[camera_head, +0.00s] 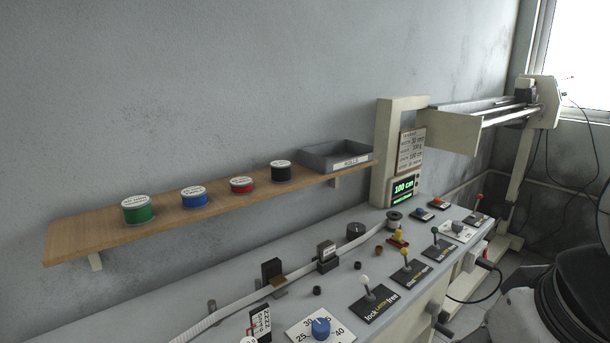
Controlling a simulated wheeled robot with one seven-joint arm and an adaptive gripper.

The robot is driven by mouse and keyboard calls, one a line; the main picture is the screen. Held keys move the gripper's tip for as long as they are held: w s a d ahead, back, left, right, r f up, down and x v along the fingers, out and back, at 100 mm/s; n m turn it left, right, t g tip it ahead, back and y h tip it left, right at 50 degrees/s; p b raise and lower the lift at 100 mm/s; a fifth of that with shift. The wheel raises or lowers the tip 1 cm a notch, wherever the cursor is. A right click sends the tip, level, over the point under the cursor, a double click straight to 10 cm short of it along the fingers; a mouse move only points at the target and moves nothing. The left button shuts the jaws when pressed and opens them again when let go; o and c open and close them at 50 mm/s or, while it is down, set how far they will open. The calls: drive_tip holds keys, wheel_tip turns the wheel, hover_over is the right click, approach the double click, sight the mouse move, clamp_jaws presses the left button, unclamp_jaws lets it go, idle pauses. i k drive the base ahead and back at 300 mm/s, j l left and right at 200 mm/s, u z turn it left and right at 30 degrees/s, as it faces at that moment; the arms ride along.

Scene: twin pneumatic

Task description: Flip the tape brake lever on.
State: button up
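Several small levers stand in a row on the grey console (335,262). The nearest lever has a white knob (365,280) and rises from a black plate (376,304) reading "lock" and "free". Behind it stand a lever with a yellow knob (404,252) and one with a green knob (434,231), each on a black plate with lettering too small to read. I see no readable "tape brake" label, so I cannot tell for certain which lever bears that name. A pale tape (235,305) runs along the console. My gripper is not in view.
A blue dial (320,327) sits on a white numbered plate in front. A wooden shelf (100,233) holds several spools and a grey tray (335,160). Dark machine parts fill the lower right.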

sight(479, 196)
drive_tip(key=i+l+u, duration=0.15)
drive_tip(key=l, duration=0.95)
drive_tip(key=l+u, duration=0.1)
drive_tip(key=l, duration=1.05)
